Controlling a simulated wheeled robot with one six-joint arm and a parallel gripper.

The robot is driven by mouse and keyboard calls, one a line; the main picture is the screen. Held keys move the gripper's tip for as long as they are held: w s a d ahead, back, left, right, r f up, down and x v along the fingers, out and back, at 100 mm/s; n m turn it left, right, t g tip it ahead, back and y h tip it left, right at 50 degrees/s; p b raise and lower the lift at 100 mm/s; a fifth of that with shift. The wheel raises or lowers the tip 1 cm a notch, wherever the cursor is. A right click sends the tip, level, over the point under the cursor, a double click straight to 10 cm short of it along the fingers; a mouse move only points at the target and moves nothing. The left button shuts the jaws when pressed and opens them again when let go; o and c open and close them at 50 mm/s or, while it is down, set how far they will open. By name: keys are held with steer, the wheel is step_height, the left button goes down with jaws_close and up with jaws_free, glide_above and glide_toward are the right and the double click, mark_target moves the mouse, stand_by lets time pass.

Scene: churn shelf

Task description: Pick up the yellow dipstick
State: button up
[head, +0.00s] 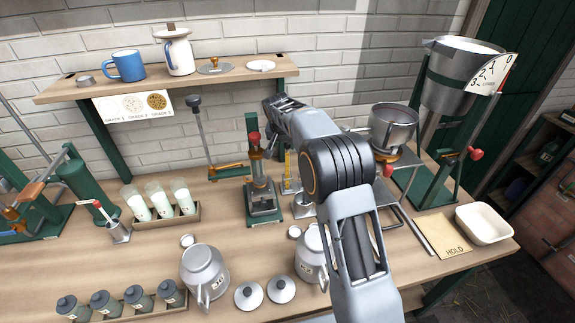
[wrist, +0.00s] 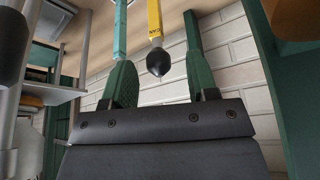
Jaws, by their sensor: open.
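The yellow dipstick (wrist: 154,22) shows in the wrist view as a yellow bar with marks and a dark rounded knob at its end. The knob (wrist: 158,62) lies between the two green fingers of my gripper (wrist: 158,42), with a gap on each side. My gripper is open and holds nothing. In the head view a slim yellow strip of the dipstick (head: 288,163) shows upright on the bench, left of my arm; my gripper's fingers cannot be made out there. A teal stick (wrist: 120,30) stands left of the yellow one, partly behind the left finger.
A green press with a red knob (head: 262,195) stands just left of the dipstick. A metal pan on a stand (head: 393,127) is to the right. A rack of milk bottles (head: 162,218) and metal churns (head: 203,270) stand on the bench. The shelf (head: 210,77) runs above.

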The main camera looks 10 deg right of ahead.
steer(key=p, duration=0.2)
glide_above(287, 167)
steer(key=shift+w+d+f, duration=0.1)
steer(key=shift+w+f, duration=0.05)
steer(key=shift+f, duration=1.15)
steer(key=shift+w+f, duration=0.15)
steer(key=shift+f, duration=1.1)
jaws_close()
